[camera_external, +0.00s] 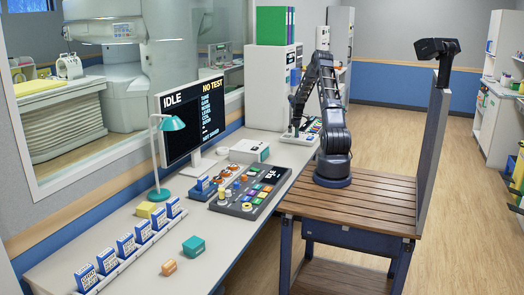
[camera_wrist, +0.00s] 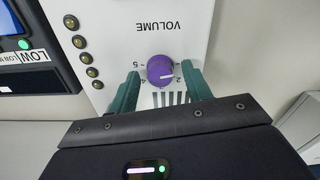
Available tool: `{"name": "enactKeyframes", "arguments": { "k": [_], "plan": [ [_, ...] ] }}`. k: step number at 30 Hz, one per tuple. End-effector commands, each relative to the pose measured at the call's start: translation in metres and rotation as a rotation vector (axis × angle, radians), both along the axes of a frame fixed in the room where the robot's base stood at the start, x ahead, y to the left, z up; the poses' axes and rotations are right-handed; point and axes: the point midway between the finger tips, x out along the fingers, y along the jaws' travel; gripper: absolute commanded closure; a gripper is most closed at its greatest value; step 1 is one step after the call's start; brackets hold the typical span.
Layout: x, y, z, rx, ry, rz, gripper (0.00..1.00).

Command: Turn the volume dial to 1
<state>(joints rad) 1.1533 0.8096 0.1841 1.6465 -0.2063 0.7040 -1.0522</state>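The purple volume dial (camera_wrist: 160,70) sits on a white panel (camera_wrist: 125,22) under the word VOLUME, which appears upside down in the wrist view. Small numerals ring the dial, partly hidden by the fingers. A pale pointer mark lies on the dial's lower right and is too small to read exactly against the numerals. My gripper (camera_wrist: 162,76) is open, with one green finger left of the dial and one right of it. A gap seems to show on both sides. In the external view my gripper (camera_external: 295,127) points down at the far end of the desk; the dial cannot be made out there.
In the wrist view, several round yellowish buttons (camera_wrist: 79,42) run along the panel's left edge. In the external view, a monitor (camera_external: 189,112), a teal lamp (camera_external: 160,155) and a large button console (camera_external: 252,190) stand on the desk nearer the camera. A white cabinet (camera_external: 268,85) rises behind the arm.

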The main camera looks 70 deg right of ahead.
Motion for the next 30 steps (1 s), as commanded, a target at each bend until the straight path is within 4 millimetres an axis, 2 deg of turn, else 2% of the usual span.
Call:
{"name": "enactKeyframes", "arguments": {
  "k": [6,10,24,30],
  "plan": [
    [0.000,0.000,0.001,0.000,0.000,0.000,0.51],
    [0.000,0.000,0.010,-0.002,-0.001,-0.001,0.51],
    [0.000,-0.001,0.088,-0.003,-0.002,0.000,0.51],
    [0.000,0.000,0.105,-0.001,0.000,0.000,0.51]
  ]
}}
